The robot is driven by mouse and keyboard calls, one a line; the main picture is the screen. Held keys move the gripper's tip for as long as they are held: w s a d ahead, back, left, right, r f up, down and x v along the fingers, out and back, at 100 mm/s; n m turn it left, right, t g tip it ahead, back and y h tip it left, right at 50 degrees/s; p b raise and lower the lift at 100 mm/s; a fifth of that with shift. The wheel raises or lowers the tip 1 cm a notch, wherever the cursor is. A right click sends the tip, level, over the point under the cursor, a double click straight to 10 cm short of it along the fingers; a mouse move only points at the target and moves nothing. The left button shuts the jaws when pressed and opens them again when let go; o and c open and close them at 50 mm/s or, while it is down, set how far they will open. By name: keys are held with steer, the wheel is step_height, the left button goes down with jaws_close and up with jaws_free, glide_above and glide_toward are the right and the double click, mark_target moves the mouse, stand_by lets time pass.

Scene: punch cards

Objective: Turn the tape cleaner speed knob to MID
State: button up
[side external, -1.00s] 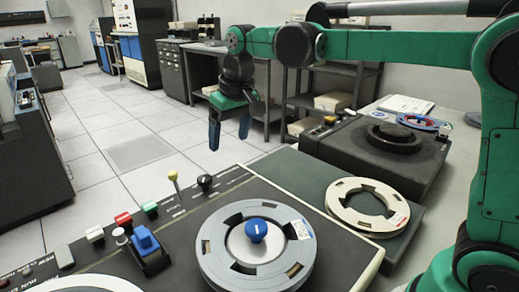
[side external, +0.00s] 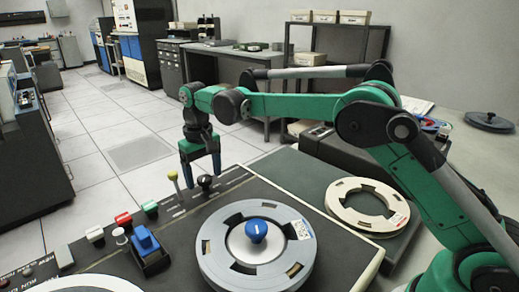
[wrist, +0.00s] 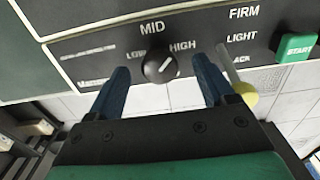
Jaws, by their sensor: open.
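The black speed knob (side external: 205,182) stands on the dark panel of the tape cleaner (side external: 236,183). In the wrist view the knob (wrist: 160,63) has a white pointer line slanting up and right, between the MID label (wrist: 152,27) and the HIGH label (wrist: 183,46). My gripper (side external: 202,174) is open and points down at the knob. In the wrist view the fingers of my gripper (wrist: 161,68) are on either side of the knob, with gaps visible.
A yellow-tipped lever (side external: 173,177) stands close to the left of the knob, near one finger in the wrist view (wrist: 245,93). A green START button (side external: 150,207), a red button (side external: 123,219) and a large grey reel (side external: 215,255) with a blue knob (side external: 256,231) share the panel.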

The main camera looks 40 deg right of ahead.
steer(key=shift+f, duration=0.25)
jaws_close()
steer(key=n, duration=0.4)
steer(key=shift+n, duration=2.3)
jaws_free()
